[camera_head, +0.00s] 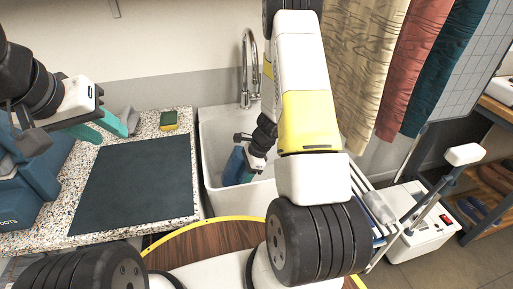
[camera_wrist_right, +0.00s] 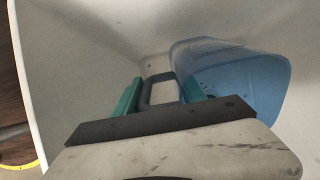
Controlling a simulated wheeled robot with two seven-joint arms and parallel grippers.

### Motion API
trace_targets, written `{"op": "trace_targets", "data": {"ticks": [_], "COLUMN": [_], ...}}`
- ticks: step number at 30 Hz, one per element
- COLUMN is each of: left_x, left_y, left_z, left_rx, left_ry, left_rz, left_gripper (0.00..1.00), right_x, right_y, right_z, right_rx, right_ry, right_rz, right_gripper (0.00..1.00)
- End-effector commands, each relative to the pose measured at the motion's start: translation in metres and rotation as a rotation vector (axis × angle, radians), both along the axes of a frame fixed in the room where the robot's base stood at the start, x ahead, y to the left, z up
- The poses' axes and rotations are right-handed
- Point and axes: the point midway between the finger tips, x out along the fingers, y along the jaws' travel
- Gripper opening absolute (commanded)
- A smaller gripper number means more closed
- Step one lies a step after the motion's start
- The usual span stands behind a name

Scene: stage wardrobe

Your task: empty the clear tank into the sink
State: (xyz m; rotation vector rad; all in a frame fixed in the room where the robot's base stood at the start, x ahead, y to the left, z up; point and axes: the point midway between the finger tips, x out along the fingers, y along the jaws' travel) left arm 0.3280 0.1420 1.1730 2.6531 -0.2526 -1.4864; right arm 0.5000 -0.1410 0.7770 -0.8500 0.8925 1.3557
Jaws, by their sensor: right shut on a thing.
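The clear tank (camera_wrist_right: 238,82) holds or shows blue inside and lies low within the sink's walls in the right wrist view. In the head view it is a blue shape (camera_head: 235,166) in the sink (camera_head: 212,135), partly hidden by my right arm. It looks tilted; whether liquid is running out I cannot tell. My right gripper (camera_wrist_right: 160,90) is shut on the tank's dark handle (camera_wrist_right: 146,93); it also shows in the head view (camera_head: 252,160). My left gripper (camera_head: 111,137) is open and empty over the counter, left of the sink.
A dark mat (camera_head: 135,185) lies on the speckled counter (camera_head: 150,123), with a yellow-green sponge (camera_head: 169,120) behind it. A blue box (camera_head: 30,175) stands at the left. The faucet (camera_head: 246,70) rises behind the sink. Curtains (camera_head: 365,60) and a white machine (camera_head: 415,230) are at right.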

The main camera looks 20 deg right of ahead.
Motion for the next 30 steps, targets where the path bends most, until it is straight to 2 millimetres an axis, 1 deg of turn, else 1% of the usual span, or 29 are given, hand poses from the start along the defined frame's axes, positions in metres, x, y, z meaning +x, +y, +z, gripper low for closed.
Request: {"op": "trace_targets", "data": {"ticks": [1,6,15,24,30], "left_x": [0.0,0.0,0.0,0.0,0.0], "left_y": [0.0,0.0,0.0,0.0,0.0], "left_z": [0.0,0.0,0.0,0.0,0.0], "left_rx": [0.0,0.0,0.0,0.0,0.0], "left_ry": [0.0,0.0,0.0,0.0,0.0], "left_rz": [0.0,0.0,0.0,0.0,0.0], "left_gripper": [0.36,0.36,0.36,0.36,0.36], "right_x": [0.001,0.002,0.004,0.006,0.007], "right_y": [0.004,0.008,0.013,0.016,0.017], "right_z": [-0.002,-0.009,-0.018,-0.023,-0.024], "right_rx": [-0.037,-0.147,-0.299,-0.407,-0.439], "right_ry": [-0.002,0.005,0.012,0.018,0.018], "right_rz": [0.007,0.003,-0.003,-0.009,-0.013], "right_gripper": [0.0,0.0,0.0,0.0,0.0]}}
